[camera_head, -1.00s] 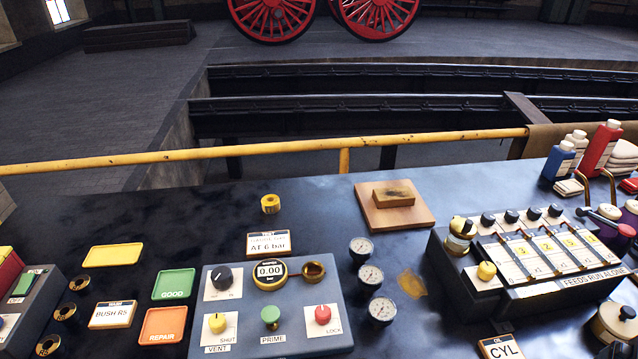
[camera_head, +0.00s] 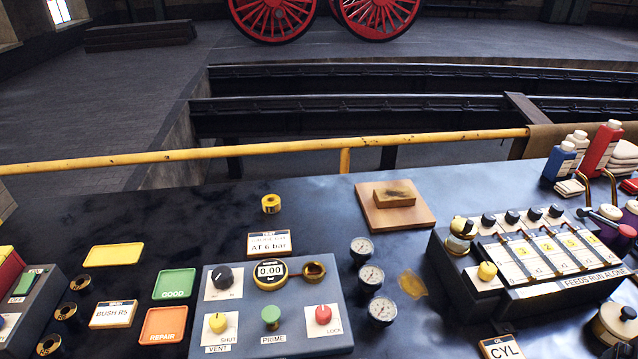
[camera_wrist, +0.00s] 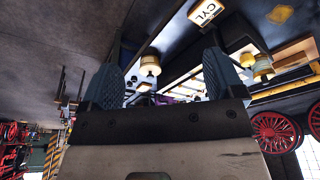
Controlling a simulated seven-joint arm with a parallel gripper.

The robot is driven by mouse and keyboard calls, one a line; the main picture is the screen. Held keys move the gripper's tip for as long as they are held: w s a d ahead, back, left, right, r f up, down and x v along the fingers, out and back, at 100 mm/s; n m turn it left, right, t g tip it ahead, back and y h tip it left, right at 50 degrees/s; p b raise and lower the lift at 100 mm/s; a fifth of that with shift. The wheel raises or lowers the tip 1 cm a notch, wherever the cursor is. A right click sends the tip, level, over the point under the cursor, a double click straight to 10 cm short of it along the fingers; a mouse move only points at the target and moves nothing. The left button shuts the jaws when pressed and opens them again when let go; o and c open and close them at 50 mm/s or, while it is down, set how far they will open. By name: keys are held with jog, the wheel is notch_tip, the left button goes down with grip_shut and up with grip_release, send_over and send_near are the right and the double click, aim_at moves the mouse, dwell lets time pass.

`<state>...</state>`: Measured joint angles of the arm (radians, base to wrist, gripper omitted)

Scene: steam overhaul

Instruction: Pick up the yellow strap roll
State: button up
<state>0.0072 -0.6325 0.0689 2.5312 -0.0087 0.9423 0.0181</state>
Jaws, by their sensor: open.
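The yellow strap roll (camera_head: 271,203) is a small ring with a hole in its top. It rests on the dark bench top behind the "AT 6 bar" sign (camera_head: 270,243) in the head view. My gripper (camera_wrist: 162,78) shows only in the wrist view, with its two dark ribbed fingers spread wide apart. I see nothing held between them. The wrist view looks past the fingers at the lettered control box and the CYL sign (camera_wrist: 207,11). The strap roll cannot be made out in the wrist view.
A wooden block on a board (camera_head: 424,214) lies right of the roll. The gauge panel (camera_head: 295,305) stands in front, with three small gauges beside it. A yellow rail (camera_head: 250,149) runs behind the bench. Bare bench surrounds the roll at left and right.

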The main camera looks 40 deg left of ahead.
jog(key=w+a+f+m+g+y, duration=0.1)
jog(key=w+a+m+g+y, duration=0.1)
jog(key=w+a, duration=0.75)
jog(key=w+a+f+m+g+y, duration=0.1)
jog(key=w+a+m+y, duration=0.3)
jog(key=a, duration=1)
jog(key=w+a+f+g+y, duration=0.1)
jog(key=w+a+g, duration=0.1)
jog(key=w+a, duration=0.85)
jog(key=m+g+y, duration=0.3)
jog(key=m+y, duration=0.2)
jog(key=m, duration=0.2)
send_near(275, 200)
jog(key=shift+s+a+f, duration=0.3)
jog(key=shift+a, duration=0.2)
jog(key=shift+s+a+f+y, duration=0.1)
jog(key=shift+a+f+y, duration=0.2)
jog(key=shift+a, duration=0.25)
jog(key=shift+x, duration=1.3)
